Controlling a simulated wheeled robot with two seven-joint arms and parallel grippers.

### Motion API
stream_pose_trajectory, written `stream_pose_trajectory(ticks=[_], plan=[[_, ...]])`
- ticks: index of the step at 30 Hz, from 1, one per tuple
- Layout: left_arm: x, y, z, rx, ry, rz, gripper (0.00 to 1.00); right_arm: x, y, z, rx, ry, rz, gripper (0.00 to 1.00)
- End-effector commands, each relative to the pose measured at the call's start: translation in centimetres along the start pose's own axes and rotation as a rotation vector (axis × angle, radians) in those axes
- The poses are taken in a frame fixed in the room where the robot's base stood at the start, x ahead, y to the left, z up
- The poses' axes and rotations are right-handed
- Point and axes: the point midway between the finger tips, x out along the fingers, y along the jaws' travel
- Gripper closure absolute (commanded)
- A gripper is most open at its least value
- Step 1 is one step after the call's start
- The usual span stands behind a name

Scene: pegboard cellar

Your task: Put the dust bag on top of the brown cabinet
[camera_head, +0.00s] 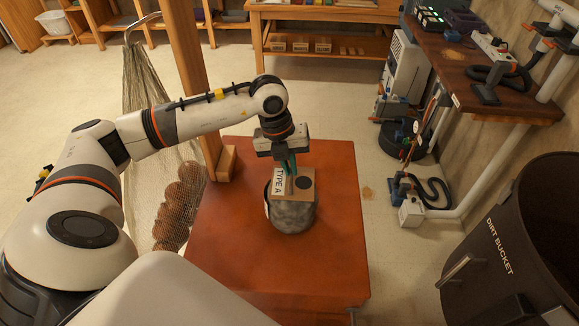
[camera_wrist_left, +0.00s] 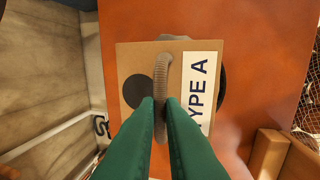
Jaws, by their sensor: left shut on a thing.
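The dust bag (camera_head: 291,215) is a grey, rounded bag with a cardboard plate marked TYPE A and a dark round hole. It is upright over the brown cabinet (camera_head: 265,270), well inside the edges of its orange-brown top. I cannot tell whether its base touches the top. My left gripper (camera_head: 287,168) points down at the plate from above. In the left wrist view its green fingers (camera_wrist_left: 160,103) are shut on a ridged grey loop at the cardboard plate (camera_wrist_left: 136,65). The cabinet top (camera_wrist_left: 255,60) shows around the plate. My right gripper is out of view.
A wooden post (camera_head: 187,75) and a hanging net (camera_head: 150,120) stand along the cabinet's left side. A black dirt bucket (camera_head: 490,255) stands at the right. A wall bench (camera_head: 470,75) with tools is at the upper right. The cabinet top is otherwise clear.

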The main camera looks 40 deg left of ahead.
Motion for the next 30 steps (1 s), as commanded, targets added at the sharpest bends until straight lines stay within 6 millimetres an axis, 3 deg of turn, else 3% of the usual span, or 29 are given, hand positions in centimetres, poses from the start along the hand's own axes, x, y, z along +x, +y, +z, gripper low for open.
stream_pose_trajectory(ticks=[3,12,13,17,25,30], plan=[[1.1,-0.2,0.0,0.001,0.001,0.002,1.00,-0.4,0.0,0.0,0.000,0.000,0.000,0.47],[1.5,-0.3,0.0,0.002,0.002,0.003,1.00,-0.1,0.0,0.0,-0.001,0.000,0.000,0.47],[1.5,-0.3,0.0,0.001,0.001,0.001,0.88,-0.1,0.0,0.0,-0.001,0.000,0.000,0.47],[1.5,-0.3,0.0,0.001,0.001,0.000,0.70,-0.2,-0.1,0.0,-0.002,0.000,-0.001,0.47],[1.4,-0.3,0.0,0.001,0.001,0.000,0.70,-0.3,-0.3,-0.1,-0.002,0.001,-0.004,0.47],[0.0,-0.3,-0.1,0.001,0.003,0.001,0.70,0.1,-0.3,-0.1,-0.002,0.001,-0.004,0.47]])
